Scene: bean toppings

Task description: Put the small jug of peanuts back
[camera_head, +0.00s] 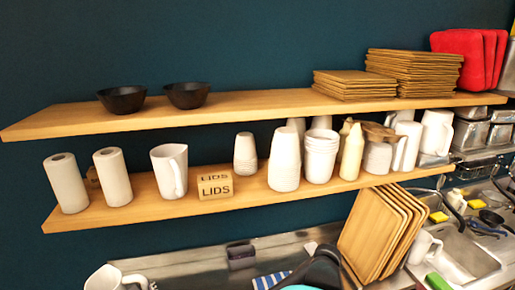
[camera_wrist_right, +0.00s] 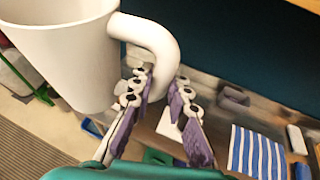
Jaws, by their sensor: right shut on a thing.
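A white jug (camera_wrist_right: 65,55) fills the left of the right wrist view, tilted, with its handle on the right. My right gripper (camera_wrist_right: 160,86) is shut on this handle, one purple-padded finger on each side. The part of the jug's inside that shows looks pale; I see no peanuts. In the head view a white jug (camera_head: 103,279), cut off by the bottom edge at the left, appears to be the same one, in front of and below the lower shelf. My left gripper is not in view.
The lower shelf (camera_head: 225,205) holds two white cylinders, another white jug (camera_head: 170,171), a LIDS box (camera_head: 215,186) and stacked cups (camera_head: 285,160). The upper shelf (camera_head: 240,106) hangs above. Wooden boards (camera_head: 375,235) lean below. A striped cloth (camera_head: 270,281) lies on the counter.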

